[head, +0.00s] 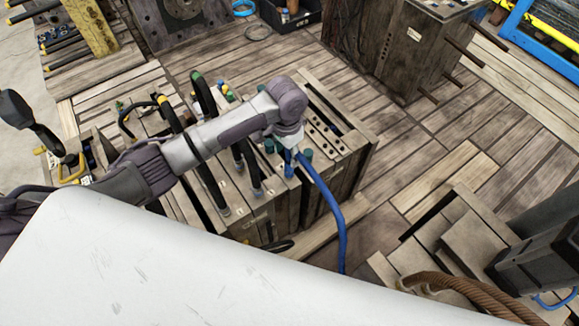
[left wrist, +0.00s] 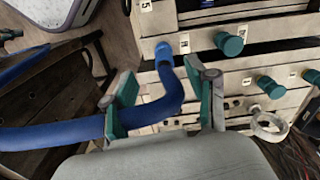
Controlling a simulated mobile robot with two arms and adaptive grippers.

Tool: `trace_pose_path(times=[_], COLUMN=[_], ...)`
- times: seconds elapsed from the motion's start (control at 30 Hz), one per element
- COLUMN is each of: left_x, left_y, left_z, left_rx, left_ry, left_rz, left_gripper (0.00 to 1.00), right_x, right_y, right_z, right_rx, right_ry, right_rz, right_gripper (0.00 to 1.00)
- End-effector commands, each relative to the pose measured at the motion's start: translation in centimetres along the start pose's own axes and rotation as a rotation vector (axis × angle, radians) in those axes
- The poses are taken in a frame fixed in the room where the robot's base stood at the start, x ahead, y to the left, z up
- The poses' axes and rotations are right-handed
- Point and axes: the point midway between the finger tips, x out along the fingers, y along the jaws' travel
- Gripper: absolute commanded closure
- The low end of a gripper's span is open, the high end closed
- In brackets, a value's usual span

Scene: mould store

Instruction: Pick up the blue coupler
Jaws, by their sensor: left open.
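The blue coupler (left wrist: 163,54) is at the end of a thick blue hose (left wrist: 45,138) and sits against the pale side of a mould, beside a number label. My left gripper (left wrist: 164,98) is open, with teal-padded fingers. The hose bends down from the coupler, crosses the space between the fingers and runs off left past the left finger. The coupler lies just beyond the fingertips. In the head view my left gripper (head: 288,148) is over the mould's near right end, and the blue hose (head: 333,205) hangs from there; the gripper partly hides that spot. My right gripper is not seen.
Black hoses (head: 206,95) lie over the moulds. A dark wooden block with rods (head: 405,45) stands at the back.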

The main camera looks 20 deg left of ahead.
Motion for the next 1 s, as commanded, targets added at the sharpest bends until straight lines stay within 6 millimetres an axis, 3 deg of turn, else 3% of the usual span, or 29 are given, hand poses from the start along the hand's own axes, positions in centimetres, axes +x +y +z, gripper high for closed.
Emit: trace_pose_path(times=[0.1, 0.33, 0.6, 0.9, 1.0], left_x=[1.9, 3.5, 7.3, 7.9, 7.9], left_y=[0.1, 0.0, -0.2, -0.3, -0.3], left_z=[0.0, -0.2, -0.7, -0.7, -0.7], left_rx=[0.000, -0.001, 0.000, 0.001, 0.001], left_ry=[-0.002, -0.001, 0.000, 0.001, 0.001], left_rz=[0.002, 0.001, 0.000, -0.001, -0.001], left_gripper=[0.43, 0.43, 0.43, 0.43, 0.56], right_x=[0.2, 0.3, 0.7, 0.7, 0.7], right_y=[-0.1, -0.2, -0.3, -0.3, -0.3], right_z=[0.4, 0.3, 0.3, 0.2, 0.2], right_rx=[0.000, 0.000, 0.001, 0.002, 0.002], right_ry=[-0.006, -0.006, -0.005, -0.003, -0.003], right_rz=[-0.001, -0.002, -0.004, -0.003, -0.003], right_gripper=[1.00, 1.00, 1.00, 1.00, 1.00])
